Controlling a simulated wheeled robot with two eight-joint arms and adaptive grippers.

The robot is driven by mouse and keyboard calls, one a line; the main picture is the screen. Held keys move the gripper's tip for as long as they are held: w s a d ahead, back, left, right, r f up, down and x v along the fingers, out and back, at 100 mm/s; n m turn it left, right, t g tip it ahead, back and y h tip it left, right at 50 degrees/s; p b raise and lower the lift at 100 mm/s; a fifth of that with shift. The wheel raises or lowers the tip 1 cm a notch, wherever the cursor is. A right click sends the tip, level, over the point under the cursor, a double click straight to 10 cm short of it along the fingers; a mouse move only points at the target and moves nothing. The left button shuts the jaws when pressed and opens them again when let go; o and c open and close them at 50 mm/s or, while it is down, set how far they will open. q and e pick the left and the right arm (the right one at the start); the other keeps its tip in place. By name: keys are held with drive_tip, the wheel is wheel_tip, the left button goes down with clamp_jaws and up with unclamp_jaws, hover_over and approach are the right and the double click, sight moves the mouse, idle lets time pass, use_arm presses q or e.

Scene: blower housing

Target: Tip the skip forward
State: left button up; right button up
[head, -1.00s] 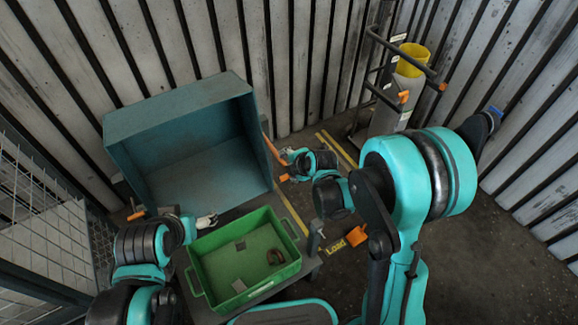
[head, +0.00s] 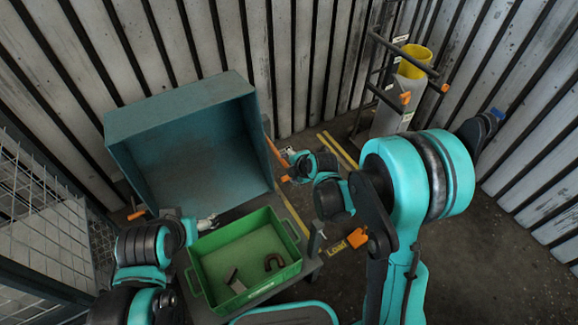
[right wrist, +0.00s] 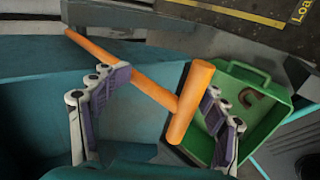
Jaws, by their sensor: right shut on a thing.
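The teal skip (head: 130,122) is tilted with its open side facing down toward the green tray (head: 196,263); no load shows inside it. An orange T-shaped handle (right wrist: 192,100) sits at the skip's right side and also shows in the head view (head: 275,152). My right gripper (right wrist: 160,120) is shut on the handle, one finger on each side of it. My left gripper (head: 212,221) is beside the tray's upper left corner, near the skip's lower edge; its fingers are too small to judge.
A brown horseshoe-shaped piece (head: 274,262) and a grey metal piece (head: 235,280) lie in the tray. A yellow-topped cylinder on a trolley (head: 412,62) stands at the back right. Mesh fencing (head: 45,220) is at left. The floor at right is clear.

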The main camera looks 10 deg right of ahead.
drive_tip(key=shift+s, duration=0.25)
drive_tip(key=shift+c, duration=0.2)
drive_tip(key=shift+s+d+r, duration=0.1)
drive_tip(key=shift+s+r, duration=0.05)
drive_tip(key=shift+r, duration=0.1)
drive_tip(key=shift+c, duration=0.6)
drive_tip(key=v, duration=1.1)
drive_tip(key=shift+d+r, duration=0.1)
drive_tip(key=shift+r, duration=0.05)
drive_tip(key=shift+c, duration=0.8)
drive_tip(key=s+d+r+m+h, duration=0.1)
drive_tip(key=s+d+r+m, duration=0.1)
drive_tip(key=s+m, duration=0.6)
drive_tip(key=s+d+r+m+h, duration=0.2)
drive_tip(key=s+m, duration=0.5)
drive_tip(key=m, duration=0.7)
drive_tip(key=shift+s+d+r+m, duration=0.3)
drive_tip(key=shift+s+d+r, duration=0.15)
drive_tip(key=shift+d, duration=0.75)
